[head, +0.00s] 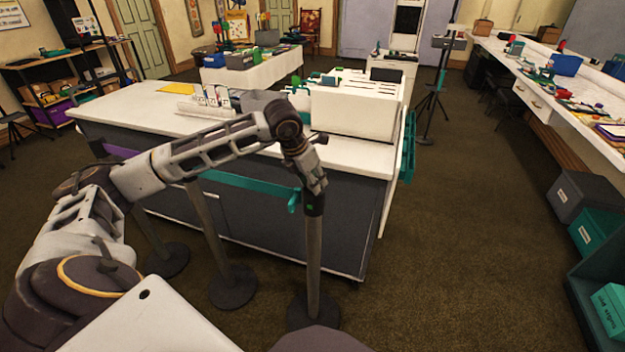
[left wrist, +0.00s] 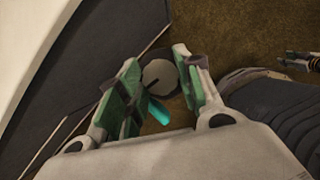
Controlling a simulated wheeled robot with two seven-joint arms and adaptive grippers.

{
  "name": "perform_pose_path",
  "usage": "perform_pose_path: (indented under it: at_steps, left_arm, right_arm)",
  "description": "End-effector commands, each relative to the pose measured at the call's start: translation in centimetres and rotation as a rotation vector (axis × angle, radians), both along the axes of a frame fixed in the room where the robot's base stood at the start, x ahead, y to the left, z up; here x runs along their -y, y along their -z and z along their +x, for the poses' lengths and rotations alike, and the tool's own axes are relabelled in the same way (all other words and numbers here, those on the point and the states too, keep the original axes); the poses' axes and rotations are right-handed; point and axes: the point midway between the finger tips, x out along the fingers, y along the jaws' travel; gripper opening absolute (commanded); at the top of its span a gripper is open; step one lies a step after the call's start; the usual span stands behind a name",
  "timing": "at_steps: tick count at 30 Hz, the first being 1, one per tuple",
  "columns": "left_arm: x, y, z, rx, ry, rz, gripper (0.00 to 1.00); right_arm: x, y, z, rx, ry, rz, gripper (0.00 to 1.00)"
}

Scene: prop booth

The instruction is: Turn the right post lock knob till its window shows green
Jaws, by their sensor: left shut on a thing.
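The right post (head: 313,255) stands upright on a round dark base in front of the counter. A small green spot shows on its dark head (head: 310,208), just below my left gripper (head: 314,185). That gripper is over the post top, shut on the lock knob, which is mostly hidden in the head view. In the left wrist view, the left gripper's green-padded fingers (left wrist: 158,88) are on either side of a round grey knob top (left wrist: 158,75) with a dark line. A teal belt (head: 250,184) runs left from the right post.
The white-topped counter (head: 130,118) stands close behind the posts, with a white slotted box (head: 355,108) on it. A middle post (head: 212,235) stands left of the right post. The carpet (head: 440,240) to the right is clear, up to grey and teal bins (head: 582,198).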

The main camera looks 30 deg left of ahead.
Motion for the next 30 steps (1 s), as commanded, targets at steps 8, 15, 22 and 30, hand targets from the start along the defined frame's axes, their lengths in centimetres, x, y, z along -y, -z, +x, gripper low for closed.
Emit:
perform_pose_path:
  at_steps: [8, 15, 22, 30]
  left_arm:
    - [0.0, 0.0, 0.0, 0.0, 0.0, 0.0, 0.56]
    - [0.0, 0.0, 0.0, 0.0, 0.001, 0.0, 0.56]
    - [-0.1, -0.7, -0.2, 0.002, 0.001, 0.0, 0.56]
    - [-0.4, -3.3, -1.2, 0.003, 0.0, 0.002, 0.56]
  right_arm:
    - [0.0, 0.0, 0.0, 0.001, 0.0, 0.0, 0.4]
    - [0.2, 0.1, -0.2, -0.004, 0.0, -0.003, 0.4]
    - [0.2, 0.1, -0.2, -0.004, 0.0, -0.003, 0.4]
    - [0.1, 0.1, -0.1, -0.002, 0.0, -0.001, 0.4]
